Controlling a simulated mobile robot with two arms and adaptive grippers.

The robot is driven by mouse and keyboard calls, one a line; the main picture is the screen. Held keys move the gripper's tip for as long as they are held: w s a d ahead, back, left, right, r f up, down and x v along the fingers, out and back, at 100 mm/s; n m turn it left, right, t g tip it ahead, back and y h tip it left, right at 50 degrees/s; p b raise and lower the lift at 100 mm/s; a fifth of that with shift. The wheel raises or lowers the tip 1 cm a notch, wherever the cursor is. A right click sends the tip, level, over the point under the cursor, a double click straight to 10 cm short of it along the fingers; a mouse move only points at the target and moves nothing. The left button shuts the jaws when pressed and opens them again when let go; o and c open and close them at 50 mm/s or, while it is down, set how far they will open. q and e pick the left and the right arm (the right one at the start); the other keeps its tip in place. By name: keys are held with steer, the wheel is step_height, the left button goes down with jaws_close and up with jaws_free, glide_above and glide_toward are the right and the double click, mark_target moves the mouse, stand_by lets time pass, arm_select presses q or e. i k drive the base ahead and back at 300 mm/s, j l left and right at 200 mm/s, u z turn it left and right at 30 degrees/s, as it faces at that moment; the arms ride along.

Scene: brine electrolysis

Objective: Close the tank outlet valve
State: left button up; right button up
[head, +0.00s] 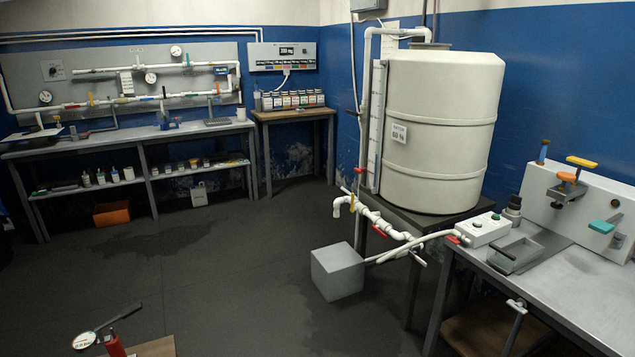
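A large cream tank (437,130) stands on a dark stand (440,220) right of centre, in the corner by the blue wall. White pipework (385,222) runs low in front of the stand. It carries a red handle (378,231) on its lower run. Another red handle (454,239) sits at the right end by the bench, and a small red one (360,170) is on the vertical pipe left of the tank. I cannot tell for sure which is the outlet valve, or whether it is open or closed. Neither of my grippers shows.
A grey box (338,271) sits low before the pipes. A metal bench (570,285) with a control box (483,229) fills the right. A red-handled tool with a dial (113,344) is at bottom left. The middle floor is clear.

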mark_target(373, 228)
steer(key=i+z, duration=0.2)
steer(key=i, duration=0.25)
steer(key=i+j+z, duration=0.15)
steer(key=i, duration=0.25)
steer(key=i+j+z, duration=0.2)
steer(key=i, duration=0.2)
steer(key=i+j+z, duration=0.2)
steer(key=i, duration=0.2)
